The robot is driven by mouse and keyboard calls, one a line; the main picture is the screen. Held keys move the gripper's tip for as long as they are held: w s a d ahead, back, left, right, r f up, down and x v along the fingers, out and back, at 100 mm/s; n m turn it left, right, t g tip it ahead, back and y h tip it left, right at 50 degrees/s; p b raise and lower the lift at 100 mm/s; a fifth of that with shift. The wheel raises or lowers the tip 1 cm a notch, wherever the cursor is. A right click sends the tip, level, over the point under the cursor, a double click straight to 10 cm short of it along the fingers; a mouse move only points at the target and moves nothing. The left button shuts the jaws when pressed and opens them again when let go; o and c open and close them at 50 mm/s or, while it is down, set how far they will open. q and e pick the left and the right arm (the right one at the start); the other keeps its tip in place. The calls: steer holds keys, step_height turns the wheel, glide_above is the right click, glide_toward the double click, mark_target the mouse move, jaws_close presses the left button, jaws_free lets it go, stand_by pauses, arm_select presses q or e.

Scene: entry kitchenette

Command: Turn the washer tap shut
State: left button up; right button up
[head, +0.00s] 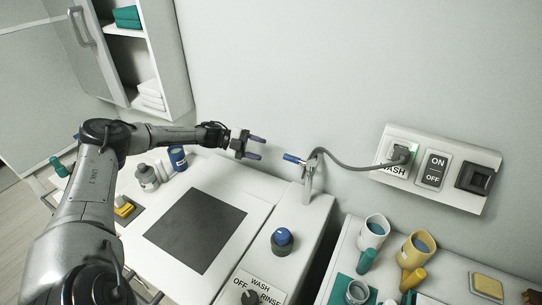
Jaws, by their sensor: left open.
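The washer tap (309,177) is a grey metal fitting standing upright at the back of the white washer. Its blue lever (293,158) sticks out to the left, toward my left gripper. My left gripper (261,149) is open and empty, its two dark fingers pointing right at the lever. A gap shows between the fingertips and the lever's end, so they look apart. My right gripper is not in view.
A grey hose or cord (345,164) runs from by the tap to the wall panel (456,197). A blue knob (282,237) and a wash dial (250,297) are on the washer. Mugs (419,250) stand at right; a dark mat (196,230) lies left.

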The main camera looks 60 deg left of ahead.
arm_select(q)
steer(key=shift+v, duration=1.05)
